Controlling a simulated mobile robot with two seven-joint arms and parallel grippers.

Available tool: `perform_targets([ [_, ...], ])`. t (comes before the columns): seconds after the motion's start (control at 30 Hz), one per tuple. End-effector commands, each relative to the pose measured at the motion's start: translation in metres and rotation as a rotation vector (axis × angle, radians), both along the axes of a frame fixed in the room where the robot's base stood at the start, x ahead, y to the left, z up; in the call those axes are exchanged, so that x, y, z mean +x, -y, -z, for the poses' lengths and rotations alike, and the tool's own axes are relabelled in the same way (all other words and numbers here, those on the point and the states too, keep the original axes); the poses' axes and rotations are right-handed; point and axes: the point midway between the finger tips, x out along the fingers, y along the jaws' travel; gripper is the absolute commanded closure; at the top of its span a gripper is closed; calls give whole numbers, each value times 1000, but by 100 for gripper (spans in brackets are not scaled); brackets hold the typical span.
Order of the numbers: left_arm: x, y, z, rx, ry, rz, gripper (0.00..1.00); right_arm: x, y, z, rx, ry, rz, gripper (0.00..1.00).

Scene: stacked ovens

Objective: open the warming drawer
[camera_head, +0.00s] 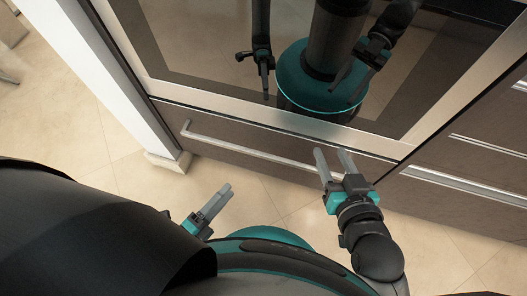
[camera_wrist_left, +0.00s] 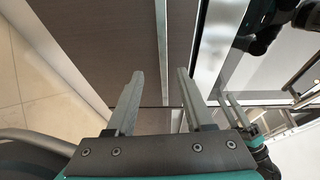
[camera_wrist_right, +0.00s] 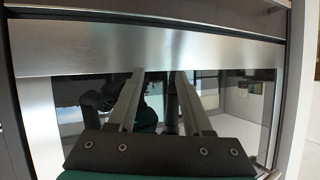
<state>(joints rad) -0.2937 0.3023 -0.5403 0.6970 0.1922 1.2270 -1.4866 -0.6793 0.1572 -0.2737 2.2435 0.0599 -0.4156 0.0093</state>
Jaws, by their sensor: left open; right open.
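The warming drawer (camera_head: 235,137) is the wide brown front under the glass oven door, and it looks closed. Its long pale bar handle (camera_head: 245,152) runs along the upper part of the front. It also shows in the left wrist view as a light bar (camera_wrist_left: 163,40). My left gripper (camera_head: 226,189) is open and empty, apart from the drawer front, pointing toward it. My right gripper (camera_head: 331,154) is open near the right end of the handle. In the right wrist view its fingers (camera_wrist_right: 160,73) appear before the oven's steel trim and glass. Nothing is between them.
The oven door (camera_head: 290,50) with dark glass above reflects my body. More brown drawers with steel strips (camera_head: 470,170) stand at the right. A white panel edge (camera_head: 105,65) is at the left. The tiled floor (camera_head: 130,155) before the drawer is clear except for my own base.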

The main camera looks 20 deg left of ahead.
Motion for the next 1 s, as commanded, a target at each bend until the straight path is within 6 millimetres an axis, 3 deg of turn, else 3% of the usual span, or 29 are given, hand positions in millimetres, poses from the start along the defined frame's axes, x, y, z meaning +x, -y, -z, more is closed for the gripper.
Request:
perform_targets([
  [0.27, 7, 3, 0, 24, 63, 9, 48, 1, -2, -9, 18, 33, -1, 50],
  [0.8, 104, 47, 1, 22, 61, 9, 48, -3, -16, -18, 120, 192, -1, 50],
  [1.0, 126, 58, 1, 22, 57, 9, 48, -7, -21, -25, 173, 272, 4, 50],
])
